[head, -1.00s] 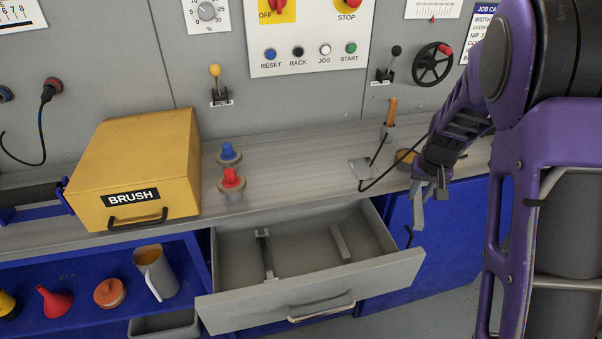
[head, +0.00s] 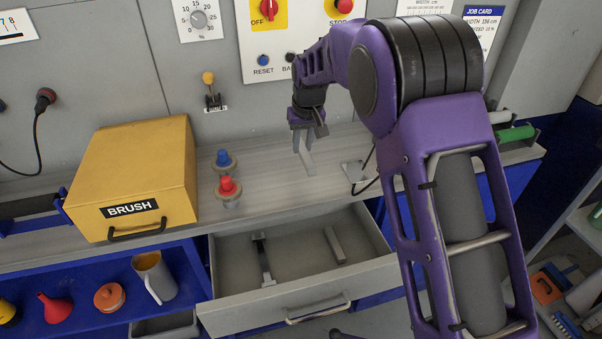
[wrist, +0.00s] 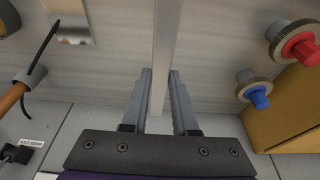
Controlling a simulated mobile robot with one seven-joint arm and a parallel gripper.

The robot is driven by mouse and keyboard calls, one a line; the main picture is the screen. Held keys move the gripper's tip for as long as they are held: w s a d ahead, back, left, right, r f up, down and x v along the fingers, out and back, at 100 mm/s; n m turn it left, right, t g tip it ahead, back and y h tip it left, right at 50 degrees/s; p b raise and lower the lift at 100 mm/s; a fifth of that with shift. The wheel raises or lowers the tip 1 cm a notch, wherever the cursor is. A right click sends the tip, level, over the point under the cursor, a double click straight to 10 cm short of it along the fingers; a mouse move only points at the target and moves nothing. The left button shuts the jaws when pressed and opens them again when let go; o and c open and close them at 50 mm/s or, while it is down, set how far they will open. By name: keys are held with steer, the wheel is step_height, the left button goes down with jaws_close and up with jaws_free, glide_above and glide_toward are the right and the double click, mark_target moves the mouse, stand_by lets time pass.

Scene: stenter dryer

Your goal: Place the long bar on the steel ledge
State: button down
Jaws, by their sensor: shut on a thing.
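My gripper (head: 303,143) is above the grey brushed worktop (head: 285,185), which looks like the steel ledge, right of the red and blue knobs. In the wrist view its fingers (wrist: 160,72) are on either side of a long, pale grey bar (wrist: 168,30). The bar runs between them and out past the top of the picture. In the head view the bar (head: 308,161) hangs down, slightly tilted, from the fingers. I cannot tell whether its lower end touches the worktop.
A blue knob (head: 223,158) and a red knob (head: 228,187) stand on the worktop beside the yellow BRUSH box (head: 140,175). A small steel plate (head: 354,173) lies to the right. The open drawer (head: 300,298) below holds two bars. Worktop below the gripper is clear.

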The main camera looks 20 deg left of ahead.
mark_target(305, 153)
step_height(305, 153, down, 8)
steer(key=shift+f, duration=0.25)
steer(key=shift+f, duration=0.1)
steer(key=shift+f+b, duration=0.15)
steer(key=shift+b, duration=0.15)
steer(key=c, duration=0.7)
jaws_free()
steer(key=v, duration=1.2)
steer(key=shift+r+p, duration=0.25)
steer(key=shift+p, duration=0.1)
steer(key=shift+w, duration=0.1)
